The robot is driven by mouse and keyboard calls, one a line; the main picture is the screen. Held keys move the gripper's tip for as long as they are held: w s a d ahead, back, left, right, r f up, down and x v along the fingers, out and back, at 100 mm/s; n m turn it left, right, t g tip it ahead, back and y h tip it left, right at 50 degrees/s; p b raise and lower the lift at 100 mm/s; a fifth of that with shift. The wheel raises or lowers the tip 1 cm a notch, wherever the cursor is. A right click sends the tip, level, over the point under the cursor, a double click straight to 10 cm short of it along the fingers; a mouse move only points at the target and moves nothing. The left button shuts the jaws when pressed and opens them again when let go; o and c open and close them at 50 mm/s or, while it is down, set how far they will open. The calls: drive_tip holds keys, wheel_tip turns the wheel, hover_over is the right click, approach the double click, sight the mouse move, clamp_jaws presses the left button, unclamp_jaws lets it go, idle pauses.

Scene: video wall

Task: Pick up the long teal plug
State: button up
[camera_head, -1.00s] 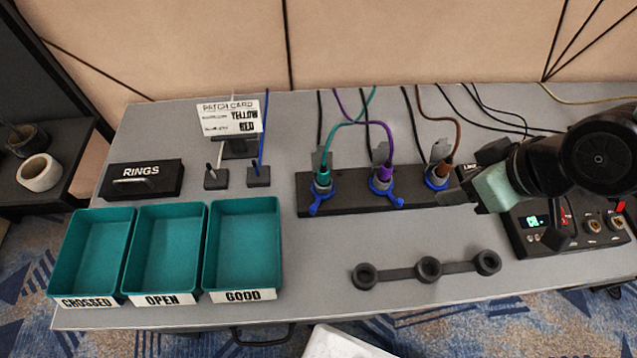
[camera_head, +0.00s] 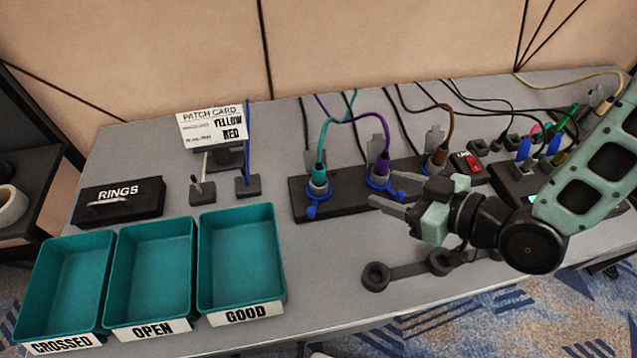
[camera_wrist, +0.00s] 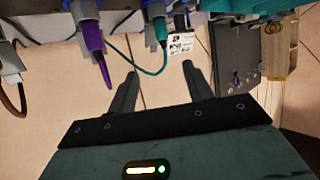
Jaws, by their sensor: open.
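The teal plug (camera_head: 319,176) stands upright in the left socket of the dark strip, with a blue clip at its base and a teal cable rising from its top. It also shows in the wrist view (camera_wrist: 160,27), hanging downward at top centre, beyond my fingertips. My gripper (camera_head: 382,188) is open and empty, pointing left. Its tips are beside the purple plug (camera_head: 382,168) in the picture, right of the teal plug. The purple plug also shows there (camera_wrist: 92,38), left of the teal one.
A brown plug (camera_head: 437,155) stands in the same strip (camera_head: 345,203), behind my gripper. A dark ringed holder (camera_head: 405,273) lies in front, partly hidden by my arm. Teal trays (camera_head: 240,260) sit at left. The table between trays and strip is clear.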

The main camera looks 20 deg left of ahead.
drive_tip(key=a+f+b, duration=0.1)
drive_tip(key=b, duration=0.2)
approach(323, 171)
drive_tip(key=x, duration=0.4)
drive_tip(key=shift+p+x, duration=1.1)
drive_tip(key=shift+x, duration=1.75)
drive_tip(key=c, duration=1.1)
